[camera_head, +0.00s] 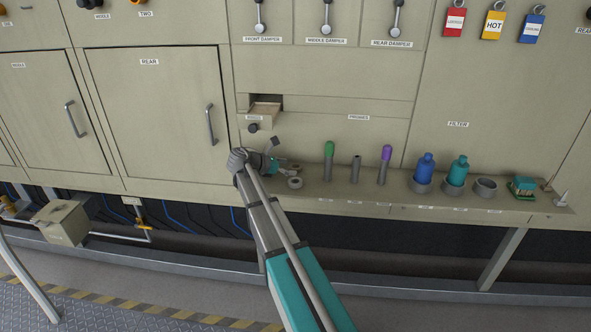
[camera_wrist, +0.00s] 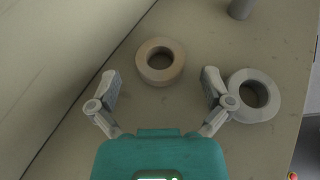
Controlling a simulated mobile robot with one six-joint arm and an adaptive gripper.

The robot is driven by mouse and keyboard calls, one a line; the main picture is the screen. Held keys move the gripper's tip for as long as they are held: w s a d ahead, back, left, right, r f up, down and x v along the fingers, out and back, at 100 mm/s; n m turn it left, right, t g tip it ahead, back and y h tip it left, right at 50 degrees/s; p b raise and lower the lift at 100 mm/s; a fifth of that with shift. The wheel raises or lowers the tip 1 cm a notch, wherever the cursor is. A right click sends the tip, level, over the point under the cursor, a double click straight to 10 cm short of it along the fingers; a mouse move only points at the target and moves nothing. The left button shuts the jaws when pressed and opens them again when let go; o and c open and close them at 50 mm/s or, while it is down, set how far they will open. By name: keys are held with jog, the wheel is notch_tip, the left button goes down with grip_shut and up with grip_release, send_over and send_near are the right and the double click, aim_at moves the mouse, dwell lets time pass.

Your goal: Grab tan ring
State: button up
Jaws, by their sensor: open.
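The tan ring (camera_wrist: 160,62) lies flat on the shelf in the wrist view, just ahead of my gripper (camera_wrist: 162,88) and centred between its fingertips. My gripper is open and empty, with its two fingers spread apart. A paler grey-white ring (camera_wrist: 253,95) lies to the right, close beside the right finger. In the head view my gripper (camera_head: 287,165) is at the left end of the shelf, and a pale ring (camera_head: 295,183) shows just below it. The tan ring is mostly hidden by the gripper in the head view.
The shelf (camera_head: 400,199) also holds a green-topped post (camera_head: 329,160), a bare post (camera_head: 356,168), a purple-topped post (camera_head: 385,164), a blue bottle (camera_head: 424,168) and a teal bottle (camera_head: 457,171). The furnace wall (camera_wrist: 60,60) rises left of the gripper in the wrist view. A small drawer (camera_head: 265,110) stands open above.

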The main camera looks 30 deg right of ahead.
aim_at(289, 168)
jog(key=c, duration=1.1)
jog(key=shift+r, duration=0.15)
notch_tip(289, 168, up, 3)
jog(key=p, duration=0.3)
jog(key=shift+r, duration=0.1)
jog(key=shift+a+r+p, duration=0.15)
jog(key=shift+r+p, duration=0.05)
jog(key=shift+p, duration=0.25)
jog(key=a, duration=1.7)
jog(key=shift+w+a+f, duration=0.2)
jog(key=shift+w+a, duration=0.15)
jog(key=shift+a, duration=0.05)
